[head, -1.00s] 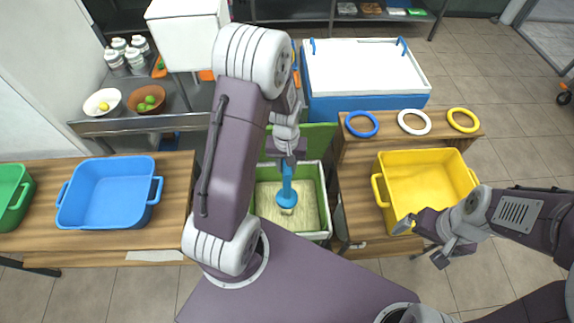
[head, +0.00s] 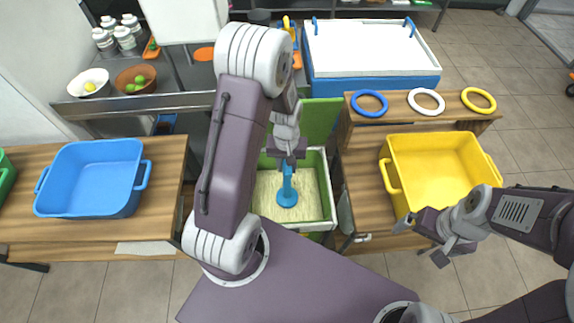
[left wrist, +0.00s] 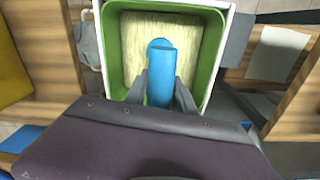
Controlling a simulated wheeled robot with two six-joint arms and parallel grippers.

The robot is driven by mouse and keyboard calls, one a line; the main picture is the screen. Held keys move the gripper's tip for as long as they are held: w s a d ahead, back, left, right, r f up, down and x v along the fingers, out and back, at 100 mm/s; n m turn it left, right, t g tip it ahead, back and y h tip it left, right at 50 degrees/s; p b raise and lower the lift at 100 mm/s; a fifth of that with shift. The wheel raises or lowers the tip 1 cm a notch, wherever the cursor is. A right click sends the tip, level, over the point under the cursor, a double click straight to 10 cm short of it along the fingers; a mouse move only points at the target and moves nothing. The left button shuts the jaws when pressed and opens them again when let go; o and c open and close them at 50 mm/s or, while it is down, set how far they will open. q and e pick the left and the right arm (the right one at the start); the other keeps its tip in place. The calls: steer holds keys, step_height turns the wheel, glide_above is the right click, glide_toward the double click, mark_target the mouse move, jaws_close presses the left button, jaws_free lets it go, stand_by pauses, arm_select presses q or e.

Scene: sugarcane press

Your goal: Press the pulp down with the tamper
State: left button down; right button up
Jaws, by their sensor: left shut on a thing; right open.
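The blue tamper (head: 287,196) stands upright inside the green-lined press box (head: 327,190), its round foot on or just above the pale yellow pulp (head: 307,197). I cannot tell whether the foot touches the pulp. My left gripper (head: 287,158) is above the box and shut on the tamper's handle. In the left wrist view the tamper (left wrist: 161,72) shows between my left gripper's fingers (left wrist: 160,92), with pulp (left wrist: 190,33) around it. My right gripper (head: 423,238) is open and empty at the front of the yellow bin (head: 440,165).
A blue bin (head: 92,180) sits on the left wooden table. Blue, white and yellow rings (head: 426,101) lie on a wooden shelf behind the yellow bin. A white-topped blue cooler (head: 370,60) stands at the back.

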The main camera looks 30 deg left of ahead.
arm_select(q)
steer(key=shift+f+b, duration=0.75)
steer(key=shift+f, duration=0.6)
steer(key=shift+f+b, duration=2.6)
steer(key=shift+f, duration=0.95)
step_height(320, 180, up, 22)
steer(key=p, duration=2.1)
steer(key=shift+r, duration=0.15)
